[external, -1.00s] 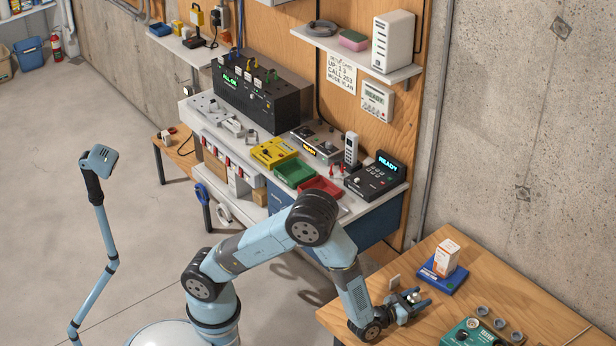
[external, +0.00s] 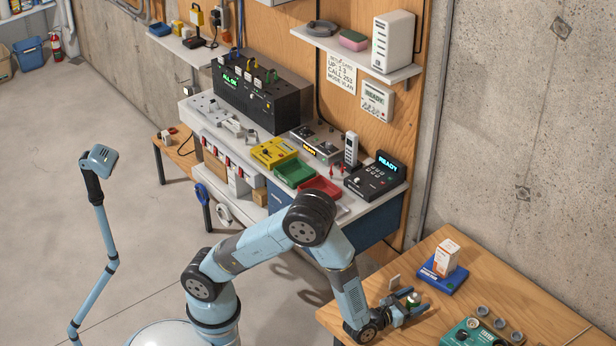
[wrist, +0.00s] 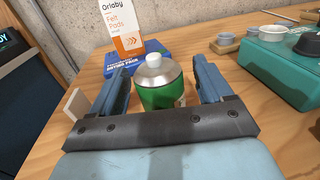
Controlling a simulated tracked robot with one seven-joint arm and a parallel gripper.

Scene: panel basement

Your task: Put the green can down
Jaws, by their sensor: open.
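The green can (wrist: 160,85) has a silver top and a pale cap. It stands upright on the wooden table (wrist: 240,160), between the two fingers of my gripper (wrist: 162,88). The jaws are open, and gaps show between the can and the fingers in the wrist view. In the external view my gripper (external: 408,306) is low over the table's left part, and the can (external: 413,299) shows small between its fingers. The can's lower front is hidden behind the gripper's body in the wrist view.
A white and orange Felt Pads box (external: 446,258) stands on a blue pack (external: 443,279) behind the can. A green device (external: 475,333) and several grey round cups (external: 499,324) are to the right. A small pale block (external: 394,282) is just left of my gripper.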

